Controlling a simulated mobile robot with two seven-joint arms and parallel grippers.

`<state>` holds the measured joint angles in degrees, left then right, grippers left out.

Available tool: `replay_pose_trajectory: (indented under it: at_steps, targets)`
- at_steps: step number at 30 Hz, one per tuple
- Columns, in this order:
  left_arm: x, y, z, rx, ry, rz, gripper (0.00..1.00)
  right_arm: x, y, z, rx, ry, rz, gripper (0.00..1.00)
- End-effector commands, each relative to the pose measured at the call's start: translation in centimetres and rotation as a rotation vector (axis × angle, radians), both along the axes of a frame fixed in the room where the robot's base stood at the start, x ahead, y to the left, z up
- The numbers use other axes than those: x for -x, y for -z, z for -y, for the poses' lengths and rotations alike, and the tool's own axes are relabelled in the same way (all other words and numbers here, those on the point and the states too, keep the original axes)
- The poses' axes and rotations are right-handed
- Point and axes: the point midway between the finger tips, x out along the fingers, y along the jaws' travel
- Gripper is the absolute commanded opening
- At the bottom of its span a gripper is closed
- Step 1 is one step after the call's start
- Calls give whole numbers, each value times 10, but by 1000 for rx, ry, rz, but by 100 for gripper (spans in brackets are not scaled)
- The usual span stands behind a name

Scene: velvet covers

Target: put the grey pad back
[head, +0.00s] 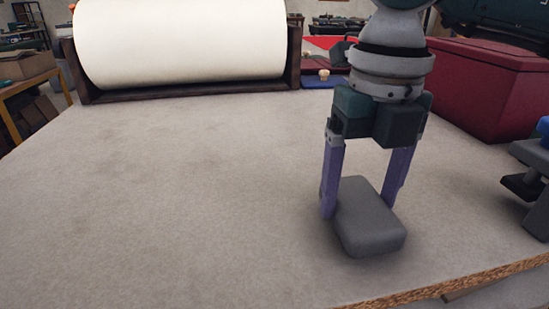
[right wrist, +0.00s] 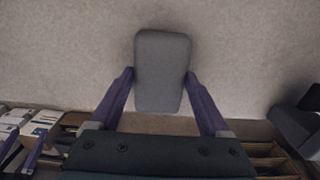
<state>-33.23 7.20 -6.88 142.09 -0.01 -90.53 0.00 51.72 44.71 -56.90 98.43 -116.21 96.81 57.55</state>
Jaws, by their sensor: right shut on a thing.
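The grey pad (head: 370,228) is a rounded block near the front right of the pale work surface (head: 150,200). My right gripper (head: 358,208) comes down over it from above and is shut on it, with one purple finger at each side. In the right wrist view the pad (right wrist: 160,85) sits between the two fingers of the gripper (right wrist: 159,76), its far end reaching beyond the fingertips. The pad is at or just above the surface; I cannot tell whether it touches. My left gripper does not show in the head view.
A large white roll (head: 180,40) in a dark cradle stands at the back left. A dark red box (head: 487,85) stands at the back right, and a dark clamp-like object (head: 530,185) at the right edge. A braided trim (head: 455,284) runs along the front edge. The left and middle are clear.

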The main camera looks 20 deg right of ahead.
Motion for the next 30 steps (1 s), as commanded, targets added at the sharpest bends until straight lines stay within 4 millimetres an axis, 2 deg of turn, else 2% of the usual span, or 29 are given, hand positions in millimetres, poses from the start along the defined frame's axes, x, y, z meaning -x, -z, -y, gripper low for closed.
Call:
replay_pose_trajectory:
  at_steps: [3,11,12,17,26,30]
  targets:
    - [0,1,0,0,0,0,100,0,9,0,1,-1,1,0]
    - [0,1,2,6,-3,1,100,0,10,0,0,-1,1,0]
    - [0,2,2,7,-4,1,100,0,10,0,0,-1,1,81]
    - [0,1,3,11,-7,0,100,0,10,0,0,-1,1,99]
    - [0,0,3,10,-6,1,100,0,6,0,0,0,2,100]
    - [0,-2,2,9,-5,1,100,-1,-14,0,0,1,5,100]
